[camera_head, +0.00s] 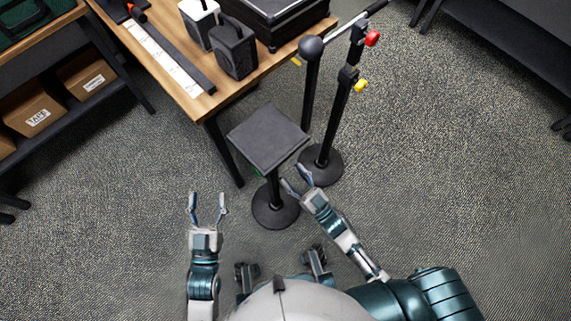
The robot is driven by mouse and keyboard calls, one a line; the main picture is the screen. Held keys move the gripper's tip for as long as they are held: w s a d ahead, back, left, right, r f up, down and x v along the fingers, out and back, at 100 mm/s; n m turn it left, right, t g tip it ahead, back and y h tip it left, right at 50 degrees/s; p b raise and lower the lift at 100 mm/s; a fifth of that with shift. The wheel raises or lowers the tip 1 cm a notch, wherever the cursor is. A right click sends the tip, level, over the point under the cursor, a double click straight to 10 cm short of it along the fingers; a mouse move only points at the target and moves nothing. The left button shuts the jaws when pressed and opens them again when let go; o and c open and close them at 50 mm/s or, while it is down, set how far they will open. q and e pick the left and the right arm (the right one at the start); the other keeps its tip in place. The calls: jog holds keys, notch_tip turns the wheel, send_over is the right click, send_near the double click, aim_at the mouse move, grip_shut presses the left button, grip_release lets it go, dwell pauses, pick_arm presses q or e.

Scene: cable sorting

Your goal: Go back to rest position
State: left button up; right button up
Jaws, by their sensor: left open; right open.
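My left gripper (207,207) points up the picture, its two fingers spread and empty, over bare carpet at the lower left of the middle. My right gripper (296,179) is angled up and to the left, its fingers apart and nothing visible between them. In the picture it lies close to the base of a black stand; I cannot tell whether it touches the stand. No cable shows in either gripper.
A square black-topped stand (268,137) and a pole stand (346,110) with red and yellow knobs rise in front of me. The wooden table (146,58) holds black and white boxes. Shelves with cardboard boxes (33,112) are at left. Carpet (460,190) at right is clear.

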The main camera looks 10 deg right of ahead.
jog(key=shift+s, duration=0.1)
dwell(0.5)
